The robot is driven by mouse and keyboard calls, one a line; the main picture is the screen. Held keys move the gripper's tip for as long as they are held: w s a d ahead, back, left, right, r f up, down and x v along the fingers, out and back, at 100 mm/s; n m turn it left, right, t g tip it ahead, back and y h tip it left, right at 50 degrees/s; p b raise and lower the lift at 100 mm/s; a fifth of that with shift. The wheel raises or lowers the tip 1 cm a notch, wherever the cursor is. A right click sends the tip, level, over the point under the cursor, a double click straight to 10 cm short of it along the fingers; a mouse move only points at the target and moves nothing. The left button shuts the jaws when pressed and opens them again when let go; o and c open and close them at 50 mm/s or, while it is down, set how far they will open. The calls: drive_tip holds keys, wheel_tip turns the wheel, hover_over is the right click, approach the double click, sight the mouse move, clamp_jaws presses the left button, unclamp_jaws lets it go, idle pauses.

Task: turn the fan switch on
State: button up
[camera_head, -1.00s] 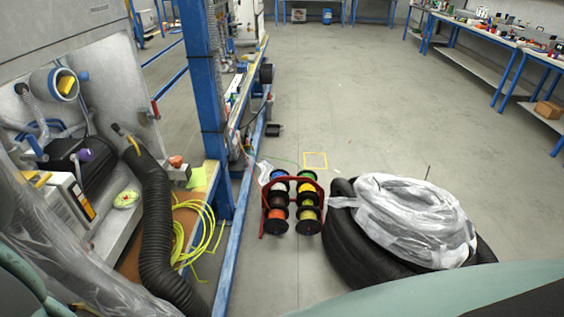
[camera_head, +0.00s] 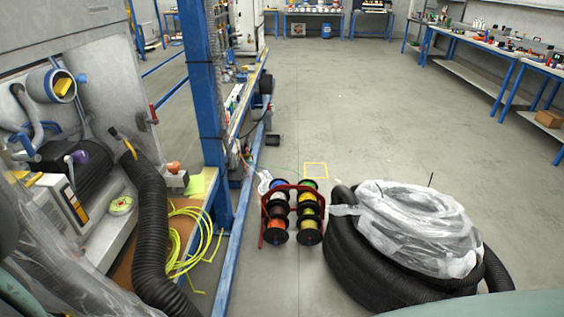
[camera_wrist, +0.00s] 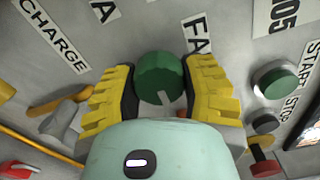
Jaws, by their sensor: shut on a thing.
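In the wrist view a round green knob (camera_wrist: 160,68) sits on a grey panel under a partly hidden label (camera_wrist: 197,33) reading "FA". A pale mark on the knob's edge points down, slightly right. My gripper (camera_wrist: 159,82) has one yellow finger on each side of the knob and is shut on it. The body of my gripper hides the panel below the knob. The head view does not show the knob or my gripper.
Right of the knob are another green button (camera_wrist: 280,82) by a "START STOP" label and a red knob (camera_wrist: 264,163). An orange-handled lever (camera_wrist: 62,103) is at left. In the head view, cable spools (camera_head: 293,212) and wrapped black hose (camera_head: 415,230) stand on the floor.

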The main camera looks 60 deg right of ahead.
drive_tip(key=o, duration=1.2)
drive_tip(key=shift+s, duration=0.1)
drive_tip(key=shift+s+d, duration=0.15)
drive_tip(key=shift+s, duration=0.15)
drive_tip(key=shift+v, duration=5.55)
drive_tip(key=shift+d, duration=0.15)
